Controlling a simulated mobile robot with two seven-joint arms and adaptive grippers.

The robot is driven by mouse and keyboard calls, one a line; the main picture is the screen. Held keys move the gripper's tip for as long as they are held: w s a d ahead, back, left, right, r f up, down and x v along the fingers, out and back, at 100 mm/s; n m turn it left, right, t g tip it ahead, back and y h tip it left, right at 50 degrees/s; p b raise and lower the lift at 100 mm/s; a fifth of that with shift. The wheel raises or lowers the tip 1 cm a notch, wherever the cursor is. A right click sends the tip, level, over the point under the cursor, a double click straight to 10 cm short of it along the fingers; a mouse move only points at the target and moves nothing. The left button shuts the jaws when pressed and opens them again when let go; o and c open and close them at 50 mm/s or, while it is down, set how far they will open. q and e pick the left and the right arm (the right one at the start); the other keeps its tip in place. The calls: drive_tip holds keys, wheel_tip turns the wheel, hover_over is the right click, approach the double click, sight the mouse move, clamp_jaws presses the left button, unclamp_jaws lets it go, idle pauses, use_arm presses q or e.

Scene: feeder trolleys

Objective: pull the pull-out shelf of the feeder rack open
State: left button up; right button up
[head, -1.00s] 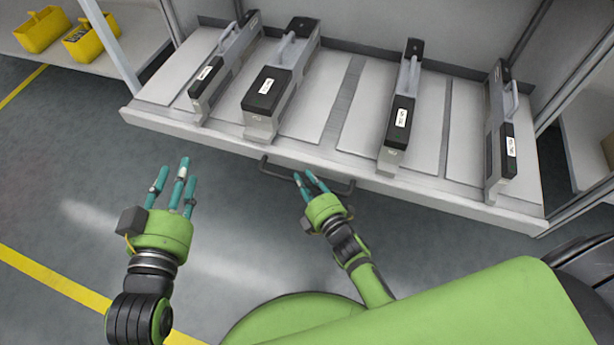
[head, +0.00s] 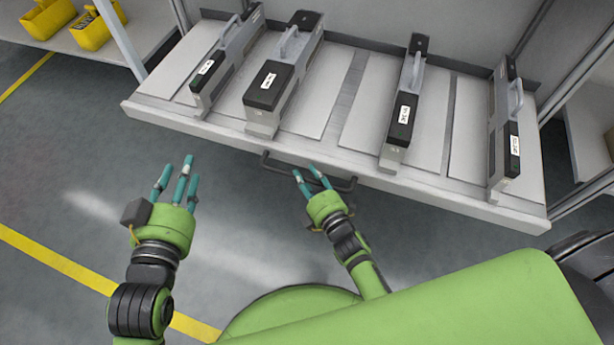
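The pull-out shelf (head: 225,135) of the feeder rack carries several grey feeders with black tops in the head view. A dark bar handle (head: 343,185) is on its front edge. My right gripper (head: 308,172) is at the middle of this handle, with its teal fingers apart and overlapping the bar. It looks open; whether a finger touches the bar I cannot tell. My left gripper (head: 178,172) is open and empty, over the floor in front of the shelf's left part. How far the shelf is out of the rack is hard to judge.
A rack post (head: 120,45) stands at the shelf's left end. Yellow bins (head: 88,33) sit on a neighbouring shelf at top left. The grey floor (head: 60,190) in front is free, with yellow lines painted on it.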

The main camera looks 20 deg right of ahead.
drive_tip(key=v, duration=1.2)
idle(0.4)
